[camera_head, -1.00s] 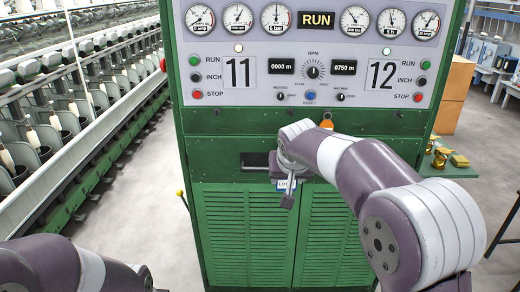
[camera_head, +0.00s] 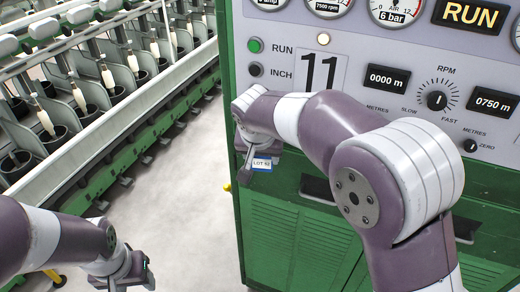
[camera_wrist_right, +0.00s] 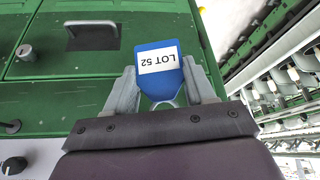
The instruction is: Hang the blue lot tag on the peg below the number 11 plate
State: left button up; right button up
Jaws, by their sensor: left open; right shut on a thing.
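The blue lot tag (camera_wrist_right: 158,80), with a white label reading LOT 52, is between the fingers of my right gripper (camera_wrist_right: 160,72) in the right wrist view. In the head view, the tag (camera_head: 262,164) hangs below my right gripper (camera_head: 256,148), in front of the machine's left edge and lower left of the number 11 plate (camera_head: 321,72). My right arm covers the area under that plate. A small dark peg (camera_wrist_right: 11,127) stands on the green band in the wrist view, apart from the tag; its plate is out of view. My left gripper (camera_head: 130,276) is open and low at the left.
The green machine (camera_head: 300,235) carries a grey control panel (camera_head: 400,40) with dials and knobs. A recessed handle (camera_wrist_right: 92,36) shows in the wrist view. Spinning frames (camera_head: 100,90) run along the left. Clear floor (camera_head: 180,180) lies between them and the machine.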

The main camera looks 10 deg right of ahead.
jog(key=shift+w+d+r, duration=0.1)
jog(key=shift+w+d, duration=0.1)
jog(key=w+d+f+p, duration=0.2)
jog(key=w+d+p, duration=0.1)
jog(key=w+d, duration=0.2)
jog(key=shift+w, duration=1.15)
jog(key=shift+f, duration=0.1)
jog(key=o, duration=1.1)
